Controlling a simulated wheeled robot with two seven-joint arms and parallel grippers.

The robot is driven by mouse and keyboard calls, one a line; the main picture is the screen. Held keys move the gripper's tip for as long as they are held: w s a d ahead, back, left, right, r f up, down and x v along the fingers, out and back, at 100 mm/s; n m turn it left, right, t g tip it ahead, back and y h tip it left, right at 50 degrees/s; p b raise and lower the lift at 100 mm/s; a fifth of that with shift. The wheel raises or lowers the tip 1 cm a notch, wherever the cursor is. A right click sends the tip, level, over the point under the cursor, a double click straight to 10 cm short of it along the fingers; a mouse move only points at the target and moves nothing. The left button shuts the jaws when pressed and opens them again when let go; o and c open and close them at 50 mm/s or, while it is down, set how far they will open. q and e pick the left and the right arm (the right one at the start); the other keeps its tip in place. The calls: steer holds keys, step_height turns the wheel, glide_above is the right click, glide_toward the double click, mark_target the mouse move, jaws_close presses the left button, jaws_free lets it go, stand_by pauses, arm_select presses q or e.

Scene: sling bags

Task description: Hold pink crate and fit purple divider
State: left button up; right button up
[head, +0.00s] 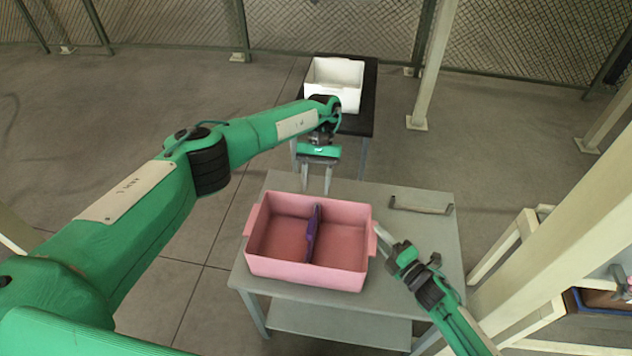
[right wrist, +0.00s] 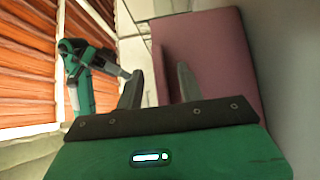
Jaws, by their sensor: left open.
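The pink crate (head: 310,276) stands on a grey table in the head view, open at the top. The purple divider (head: 314,232) stands inside it, running from the far wall toward the near wall and parting it into two compartments. I cannot tell whether it sits fully down. My left gripper (head: 317,186) is open and empty, pointing down just beyond the crate's far wall, apart from the divider. My right gripper (head: 376,228) is at the crate's right side, its fingers around the side lip. In the right wrist view the crate's pink side (right wrist: 212,60) shows by the fingers.
The grey table (head: 425,250) has free room right of the crate. A white bin (head: 335,85) stands on a dark table behind. Pale posts (head: 545,230) rise at the right.

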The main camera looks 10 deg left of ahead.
steer(key=v, duration=1.2)
